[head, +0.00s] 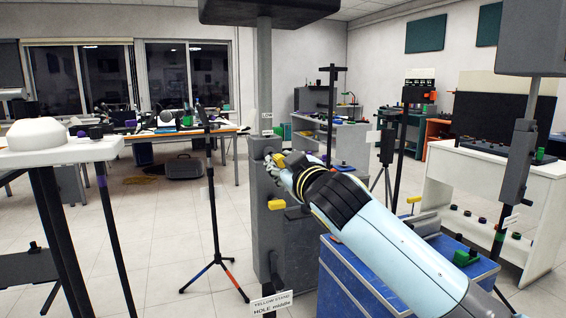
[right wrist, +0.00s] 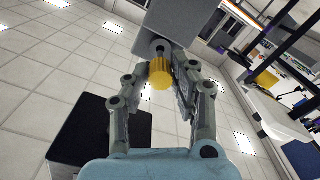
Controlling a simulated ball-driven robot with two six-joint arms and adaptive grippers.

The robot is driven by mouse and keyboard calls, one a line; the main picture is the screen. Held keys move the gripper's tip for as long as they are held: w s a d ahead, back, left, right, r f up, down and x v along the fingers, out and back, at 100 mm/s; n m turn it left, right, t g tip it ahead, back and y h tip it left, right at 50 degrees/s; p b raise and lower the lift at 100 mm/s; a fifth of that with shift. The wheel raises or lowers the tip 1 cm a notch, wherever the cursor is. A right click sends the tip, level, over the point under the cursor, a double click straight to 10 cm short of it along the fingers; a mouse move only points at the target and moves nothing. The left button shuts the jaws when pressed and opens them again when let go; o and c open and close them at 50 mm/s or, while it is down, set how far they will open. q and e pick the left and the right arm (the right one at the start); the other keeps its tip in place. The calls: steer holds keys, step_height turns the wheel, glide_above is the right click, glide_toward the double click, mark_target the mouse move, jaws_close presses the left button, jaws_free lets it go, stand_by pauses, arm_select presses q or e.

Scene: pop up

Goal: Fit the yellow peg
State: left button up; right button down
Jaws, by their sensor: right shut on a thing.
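My right gripper (head: 274,161) reaches in from the lower right to the front of a grey upright stand (head: 265,85). In the right wrist view its fingers (right wrist: 162,82) are shut on the yellow peg (right wrist: 160,76). The peg lies between the fingertips, close to the stand's grey block (right wrist: 176,22), which has a dark round hole (right wrist: 160,47) just past the peg. I cannot tell whether the peg touches the hole. A sign (head: 271,301) at the bottom reads "YELLOW STAND HOLE middle". My left gripper is not in view.
A separate yellow piece (head: 277,204) sticks out of the stand below my gripper. A blue case (head: 352,283) stands beneath my right arm. A black tripod (head: 212,200) stands left of the stand. A white shelf (head: 470,195) is at the right.

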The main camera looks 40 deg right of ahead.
steer(key=shift+w+d, duration=0.1)
steer(key=shift+w, duration=0.15)
steer(key=shift+x, duration=2)
steer(key=c, duration=1)
jaws_free()
steer(key=v, duration=1.2)
